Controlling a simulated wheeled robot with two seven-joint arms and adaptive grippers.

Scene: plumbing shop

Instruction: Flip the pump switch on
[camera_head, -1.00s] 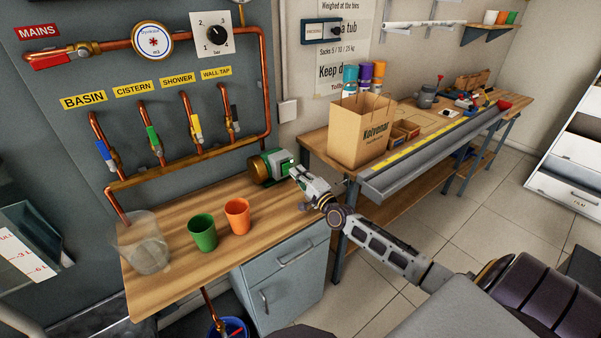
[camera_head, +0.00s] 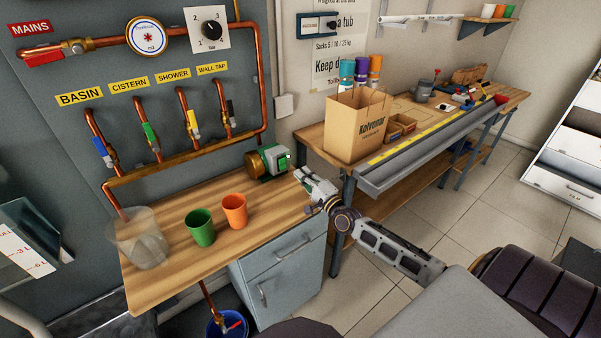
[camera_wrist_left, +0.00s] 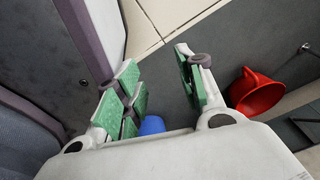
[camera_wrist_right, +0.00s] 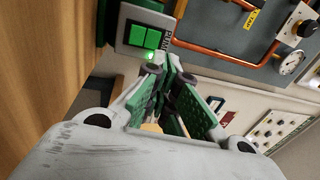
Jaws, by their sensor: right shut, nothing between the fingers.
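The pump (camera_head: 268,163), green with a brass end, stands at the back of the wooden counter. Its grey switch box with a green two-part switch (camera_wrist_right: 144,37) and a PUMP label shows close up in the right wrist view. A small green lamp (camera_wrist_right: 150,56) glows beside the switch. My right gripper (camera_head: 299,173) is shut and empty, just right of the pump with a small gap. In the right wrist view its fingertips (camera_wrist_right: 172,70) are just below the switch box. My left gripper (camera_wrist_left: 160,75) is open and empty, outside the head view.
A clear container (camera_head: 140,238), a green cup (camera_head: 201,228) and an orange cup (camera_head: 234,211) stand on the counter (camera_head: 175,287). Copper pipes with valves (camera_head: 180,160) run along the wall behind. A workbench with a paper bag (camera_head: 356,125) is to the right.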

